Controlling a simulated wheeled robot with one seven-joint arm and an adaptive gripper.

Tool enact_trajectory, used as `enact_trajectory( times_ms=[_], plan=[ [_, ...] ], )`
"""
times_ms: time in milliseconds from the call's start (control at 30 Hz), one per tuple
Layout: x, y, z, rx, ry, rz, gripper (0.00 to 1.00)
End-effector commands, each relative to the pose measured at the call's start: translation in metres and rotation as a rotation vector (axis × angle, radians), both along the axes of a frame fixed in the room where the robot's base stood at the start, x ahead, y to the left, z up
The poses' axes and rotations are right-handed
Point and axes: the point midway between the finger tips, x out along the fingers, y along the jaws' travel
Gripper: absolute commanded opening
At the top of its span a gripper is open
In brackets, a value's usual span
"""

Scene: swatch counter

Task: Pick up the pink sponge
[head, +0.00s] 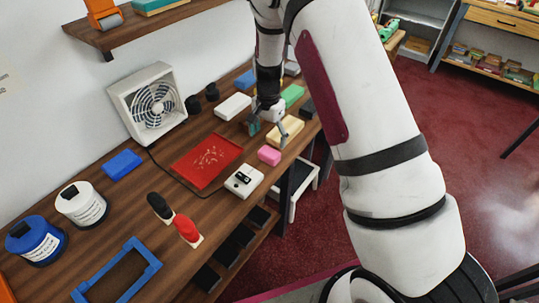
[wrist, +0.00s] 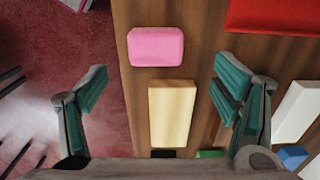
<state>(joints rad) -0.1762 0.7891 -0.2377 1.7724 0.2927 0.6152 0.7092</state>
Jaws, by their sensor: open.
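The pink sponge (head: 269,155) is a small block lying on the wooden counter near its front edge. In the wrist view the pink sponge (wrist: 155,46) lies ahead of my gripper, beyond the fingertips and between their lines. My gripper (head: 268,132) is open and empty above the counter, just behind the sponge in the head view. In the wrist view my gripper (wrist: 160,90) shows its two green-padded fingers spread wide. A cream block (wrist: 172,112) lies below the space between the fingers, and it also shows in the head view (head: 288,130).
White, green and blue blocks lie farther back. A fan (head: 153,103) stands by the wall. The counter edge is close to the sponge.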

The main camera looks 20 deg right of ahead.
Motion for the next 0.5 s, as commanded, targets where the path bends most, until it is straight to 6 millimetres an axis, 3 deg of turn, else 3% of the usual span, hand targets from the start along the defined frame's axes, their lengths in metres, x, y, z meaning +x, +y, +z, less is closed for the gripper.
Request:
enact_trajectory(
  times_ms=[500],
  plan=[
    [-0.008, -0.001, -0.049, 0.000, 0.003, 0.001, 0.82]
  ],
)
